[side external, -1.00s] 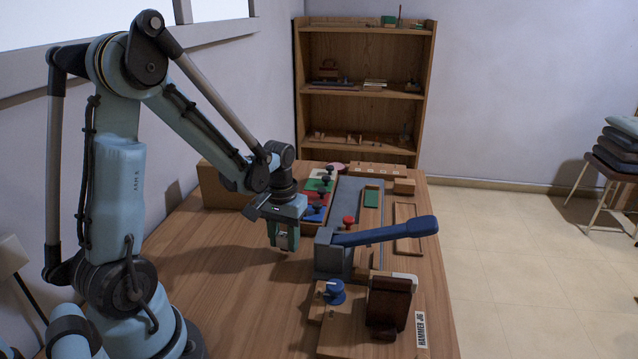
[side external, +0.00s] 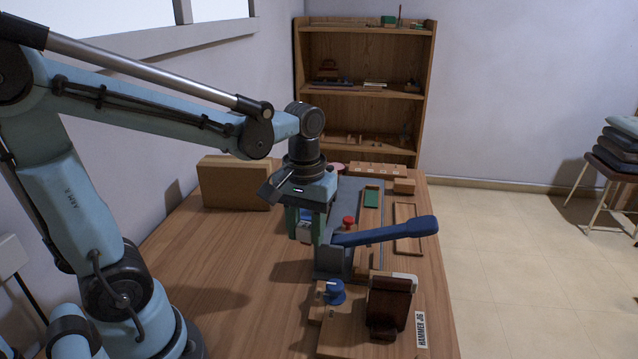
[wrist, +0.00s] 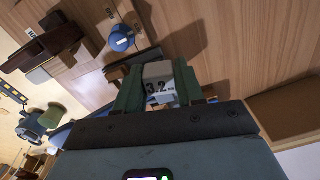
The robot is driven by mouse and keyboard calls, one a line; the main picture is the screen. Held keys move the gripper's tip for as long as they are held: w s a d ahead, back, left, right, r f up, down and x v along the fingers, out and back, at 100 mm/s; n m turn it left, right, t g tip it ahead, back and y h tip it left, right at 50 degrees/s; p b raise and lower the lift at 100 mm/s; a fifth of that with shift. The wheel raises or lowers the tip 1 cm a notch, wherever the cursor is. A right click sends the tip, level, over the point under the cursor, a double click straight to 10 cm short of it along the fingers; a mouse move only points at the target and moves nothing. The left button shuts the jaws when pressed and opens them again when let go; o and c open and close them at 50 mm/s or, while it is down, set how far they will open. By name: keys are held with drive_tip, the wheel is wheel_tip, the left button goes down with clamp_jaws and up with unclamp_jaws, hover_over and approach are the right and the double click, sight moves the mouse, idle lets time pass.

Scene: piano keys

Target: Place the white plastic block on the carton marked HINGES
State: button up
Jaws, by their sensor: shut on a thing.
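My gripper (side external: 305,228) is over the middle of the bench, beside the blue lever. Its green fingers are shut on a small white block (wrist: 158,71) marked 3.2 in the wrist view. The block also shows partly between the fingers in the side view (side external: 303,235), held above the bench. A plain brown box (side external: 235,185) stands at the back left of the bench, left of my gripper and apart from it. No HINGES marking can be read on it, so I cannot tell whether it is the carton.
A blue lever (side external: 385,231) sticks out close right of my gripper. A blue knob (side external: 334,291) and a dark brown part (side external: 388,305) stand in front, near a HAMMER JIG label. The left part of the bench (side external: 225,265) is clear.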

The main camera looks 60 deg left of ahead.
drive_tip(key=w+a+r+n, duration=0.15)
drive_tip(key=a+r, duration=0.25)
drive_tip(key=a, duration=0.4)
drive_tip(key=w+a+r, duration=0.2)
drive_tip(key=a+r, duration=0.3)
drive_tip(key=a, duration=0.3)
drive_tip(key=w+a+r+n, duration=0.15)
drive_tip(key=a+r, duration=0.25)
drive_tip(key=a, duration=0.5)
hover_over(234, 161)
drive_tip(key=shift+m, duration=0.3)
drive_tip(key=f, duration=0.6)
drive_tip(key=shift+w+d+f, duration=0.1)
drive_tip(key=shift+w+d, duration=0.05)
drive_tip(key=shift+d, duration=0.05)
drive_tip(key=shift+a+f, duration=0.25)
drive_tip(key=shift+f, duration=1.95)
drive_tip(key=o, duration=1)
drive_tip(key=shift+f, duration=0.1)
